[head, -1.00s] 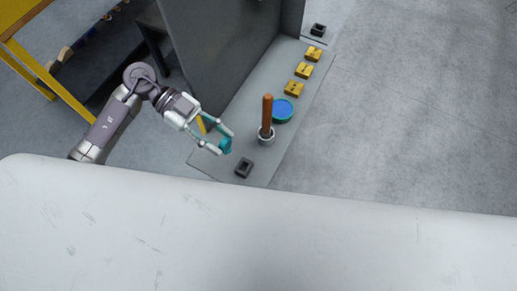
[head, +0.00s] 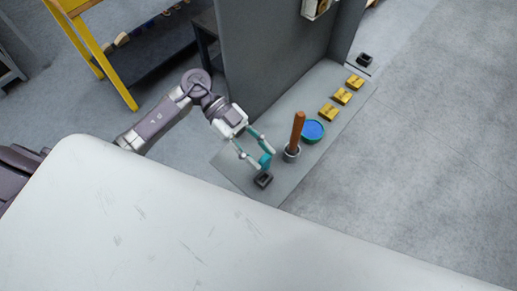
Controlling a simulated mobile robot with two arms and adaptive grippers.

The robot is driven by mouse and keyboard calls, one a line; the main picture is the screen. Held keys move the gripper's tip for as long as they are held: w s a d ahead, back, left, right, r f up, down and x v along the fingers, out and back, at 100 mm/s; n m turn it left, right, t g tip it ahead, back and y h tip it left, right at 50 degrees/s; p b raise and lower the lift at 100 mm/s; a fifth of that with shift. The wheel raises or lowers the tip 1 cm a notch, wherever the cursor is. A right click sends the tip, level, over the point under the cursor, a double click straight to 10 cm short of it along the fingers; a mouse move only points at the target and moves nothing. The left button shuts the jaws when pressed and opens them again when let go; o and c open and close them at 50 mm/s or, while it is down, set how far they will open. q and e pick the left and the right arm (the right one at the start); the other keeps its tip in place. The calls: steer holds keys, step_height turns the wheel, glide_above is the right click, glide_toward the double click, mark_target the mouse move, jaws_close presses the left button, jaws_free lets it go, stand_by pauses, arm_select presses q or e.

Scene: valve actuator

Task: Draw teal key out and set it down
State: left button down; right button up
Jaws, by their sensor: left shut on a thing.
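The small teal key (head: 265,160) is between the fingertips of my left gripper (head: 259,159), which is shut on it. The fingers partly hide the key. A black square holder with a hollow top (head: 264,181) sits on the grey slab (head: 235,168), just below the key in the head view. I cannot tell whether the key touches the holder. My right gripper is not in view.
A brown rod (head: 298,129) stands upright in a grey cup (head: 291,154), right of my gripper. Beyond are a blue-and-green round dish (head: 313,131) and yellow blocks (head: 329,113). A tall grey panel (head: 270,60) rises behind. A pale surface (head: 170,220) fills the foreground.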

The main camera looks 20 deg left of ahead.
arm_select(q)
step_height(320, 180, down, 5)
steer(key=shift+r+b, duration=0.2)
steer(key=shift+b, duration=1)
steer(key=shift+p, duration=0.8)
stand_by(0.7)
steer(key=shift+f+b, duration=0.9)
steer(key=shift+f, duration=0.75)
steer(key=c, duration=0.6)
jaws_free()
